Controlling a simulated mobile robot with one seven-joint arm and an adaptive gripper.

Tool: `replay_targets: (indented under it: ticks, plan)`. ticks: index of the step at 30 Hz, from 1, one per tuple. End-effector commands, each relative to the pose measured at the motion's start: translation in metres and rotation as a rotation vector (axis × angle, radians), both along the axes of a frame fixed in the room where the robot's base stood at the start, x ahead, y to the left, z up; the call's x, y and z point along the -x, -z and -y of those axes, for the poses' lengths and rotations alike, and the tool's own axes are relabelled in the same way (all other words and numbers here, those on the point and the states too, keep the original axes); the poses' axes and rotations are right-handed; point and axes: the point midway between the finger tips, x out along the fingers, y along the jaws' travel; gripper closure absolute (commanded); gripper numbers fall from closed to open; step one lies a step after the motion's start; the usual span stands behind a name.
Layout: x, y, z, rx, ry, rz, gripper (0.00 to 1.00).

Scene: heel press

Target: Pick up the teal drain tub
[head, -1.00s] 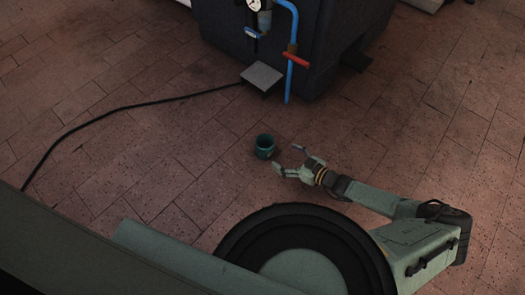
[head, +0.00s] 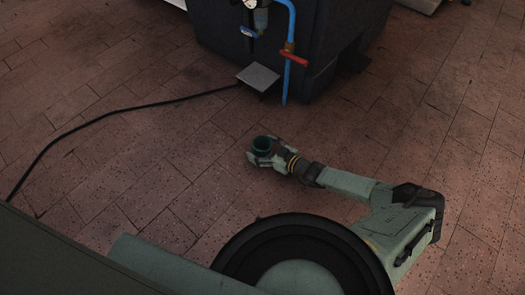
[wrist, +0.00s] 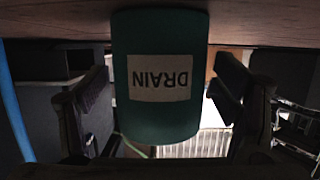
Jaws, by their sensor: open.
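The teal drain tub (head: 262,144) stands on the tiled floor in the head view. In the wrist view the tub (wrist: 160,115) fills the middle, with a pale label reading DRAIN, upside down in that picture. My gripper (head: 258,156) is at the tub, with its fingers on either side of it. In the wrist view my gripper (wrist: 162,100) is open, and a gap shows between each finger and the tub. The tub's lower part is partly hidden by the gripper in the head view.
A dark machine (head: 335,50) stands behind the tub, with a blue pipe (head: 288,75), a red valve handle (head: 293,60) and a grey pedal plate (head: 258,77). A black cable (head: 110,112) runs left across the floor. The floor around the tub is clear.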

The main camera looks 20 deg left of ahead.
Motion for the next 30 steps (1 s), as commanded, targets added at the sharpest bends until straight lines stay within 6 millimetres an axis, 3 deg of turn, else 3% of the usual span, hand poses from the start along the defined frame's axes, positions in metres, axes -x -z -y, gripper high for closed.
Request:
replay_targets:
  ticks: [3,24,30]
  plan:
    - [-0.0001,-0.0007,0.0006,0.0,0.001,0.0,0.2]
    - [0.0,-0.0006,0.0008,0.0,0.0,0.0,0.66]
    - [-0.0001,-0.0008,0.0008,-0.001,0.001,0.001,0.67]
